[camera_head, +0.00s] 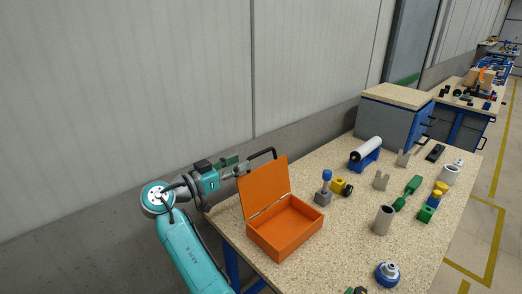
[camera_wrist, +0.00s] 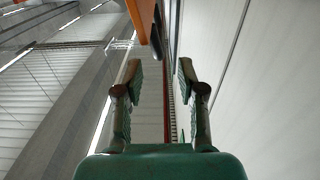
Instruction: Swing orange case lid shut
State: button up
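The orange case (camera_head: 300,236) sits on the near left part of the workbench. Its orange lid (camera_head: 264,186) stands open, raised about upright along the back left side, and the inside of the case looks empty. My gripper (camera_head: 242,167) is behind the lid at its upper left, beyond the bench edge; the lid partly hides that area, and I cannot tell whether they touch. In the wrist view my gripper (camera_wrist: 160,72) has its two fingers apart with nothing between them. An orange edge (camera_wrist: 139,18) shows at the top there, above the fingertips.
The workbench (camera_head: 340,240) also holds a blue-topped part (camera_head: 326,178), a white roller on a blue stand (camera_head: 366,152), a grey cylinder (camera_head: 383,220), green parts (camera_head: 407,193) and a blue flanged part (camera_head: 387,273). A grey wall (camera_head: 130,90) runs close behind my arm.

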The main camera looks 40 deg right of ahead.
aim_at(261, 153)
jog(key=d, duration=0.9)
jog(key=shift+w, duration=0.15)
grip_shut()
